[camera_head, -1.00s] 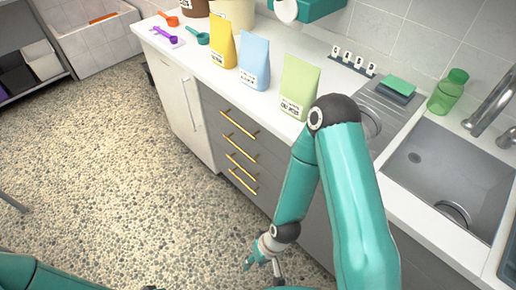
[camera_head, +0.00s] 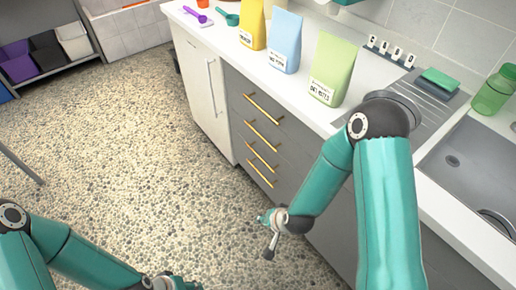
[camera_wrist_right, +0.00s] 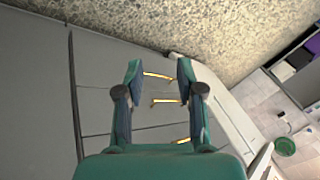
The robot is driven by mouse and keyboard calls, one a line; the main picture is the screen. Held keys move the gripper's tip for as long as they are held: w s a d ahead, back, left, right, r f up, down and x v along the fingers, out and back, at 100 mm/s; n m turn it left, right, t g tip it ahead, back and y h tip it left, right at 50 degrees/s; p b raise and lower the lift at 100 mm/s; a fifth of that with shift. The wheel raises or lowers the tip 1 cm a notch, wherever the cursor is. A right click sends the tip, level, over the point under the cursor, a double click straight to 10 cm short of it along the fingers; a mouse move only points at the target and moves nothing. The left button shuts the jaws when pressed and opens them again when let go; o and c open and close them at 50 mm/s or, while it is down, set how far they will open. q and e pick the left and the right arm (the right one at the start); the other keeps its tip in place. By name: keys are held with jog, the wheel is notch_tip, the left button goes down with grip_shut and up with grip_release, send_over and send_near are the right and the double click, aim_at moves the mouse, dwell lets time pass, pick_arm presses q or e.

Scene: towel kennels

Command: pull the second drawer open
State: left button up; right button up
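The grey drawer unit (camera_head: 292,153) has a stack of drawers with brass bar handles, all shut. The second drawer's handle (camera_head: 264,136) is second from the top. My right gripper (camera_head: 266,234) is below and in front of the stack, apart from the handles. In the right wrist view my right gripper (camera_wrist_right: 158,70) is open and empty, with brass handles (camera_wrist_right: 165,101) seen between and beyond its fingers; which handle is which I cannot tell there. My left gripper (camera_head: 176,283) is at the bottom edge of the head view, partly cut off, its fingers unclear.
A white cupboard door (camera_head: 203,92) is left of the drawers. Yellow, blue (camera_head: 284,42) and green bags (camera_head: 334,68) stand on the white counter, with the sink (camera_head: 470,165) at right. A shelf with bins (camera_head: 45,50) is far left. The pebbled floor before the drawers is clear.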

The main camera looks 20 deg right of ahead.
jog(key=w+f+m+t+h+b, duration=0.2)
jog(key=w+f+m+t+b, duration=0.15)
jog(key=w+b, duration=0.45)
jog(key=m+t+h+b, duration=0.6)
jog(key=m+h+b, duration=0.1)
jog(key=m+b, duration=0.9)
send_near(261, 136)
pick_arm(q)
notch_tip(261, 136, down, 30)
jog(key=b, duration=0.2)
jog(key=shift+b, duration=0.4)
pick_arm(e)
jog(key=shift+n, duration=0.75)
jog(key=x, duration=1)
jog(key=shift+w+f, duration=0.1)
jog(key=shift+f, duration=0.3)
grip_shut()
